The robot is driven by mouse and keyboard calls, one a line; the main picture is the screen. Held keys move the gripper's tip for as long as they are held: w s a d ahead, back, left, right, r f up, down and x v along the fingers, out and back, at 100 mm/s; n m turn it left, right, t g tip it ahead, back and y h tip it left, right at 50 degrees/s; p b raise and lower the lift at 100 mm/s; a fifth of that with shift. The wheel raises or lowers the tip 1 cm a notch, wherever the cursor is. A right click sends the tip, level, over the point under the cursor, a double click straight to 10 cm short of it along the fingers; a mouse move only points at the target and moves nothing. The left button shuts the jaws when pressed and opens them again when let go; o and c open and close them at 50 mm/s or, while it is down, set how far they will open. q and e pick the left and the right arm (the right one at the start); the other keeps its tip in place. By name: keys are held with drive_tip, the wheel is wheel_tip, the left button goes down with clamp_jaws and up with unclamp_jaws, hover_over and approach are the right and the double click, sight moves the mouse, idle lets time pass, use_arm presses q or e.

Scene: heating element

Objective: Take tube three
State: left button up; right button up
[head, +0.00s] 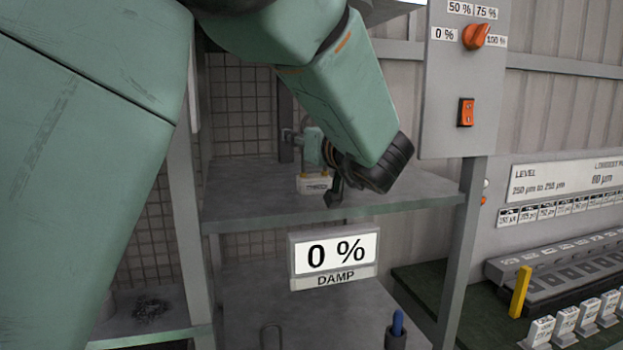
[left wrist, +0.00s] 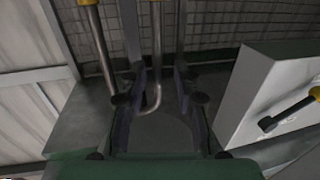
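A small white block (head: 314,184) on the metal shelf carries a label that seems to read THREE, with a little yellow above it. My left gripper (head: 312,158) is just above and beside this block, partly hidden by my own wrist. In the left wrist view, a bent metal tube (left wrist: 156,60) curves at its lower end and shows between my two dark fingers. The fingers stand apart on either side of it; contact is not clear. My right gripper is out of view.
A 0 % DAMP display (head: 334,257) hangs below the shelf edge (head: 400,202). A control panel (head: 450,80) with an orange knob stands right. A white box (left wrist: 262,95) is right of the fingers in the wrist view. A blue-handled item (head: 397,325) is on the lower shelf.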

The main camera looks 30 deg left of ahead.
use_arm(q)
drive_tip(key=shift+w+a, duration=0.1)
drive_tip(key=shift+a, duration=0.1)
drive_tip(key=shift+f, duration=0.1)
drive_tip(key=shift+c, duration=0.5)
drive_tip(key=shift+d, duration=0.3)
clamp_jaws()
drive_tip(key=shift+a, duration=0.15)
drive_tip(key=shift+a, duration=0.15)
drive_tip(key=shift+d, duration=0.2)
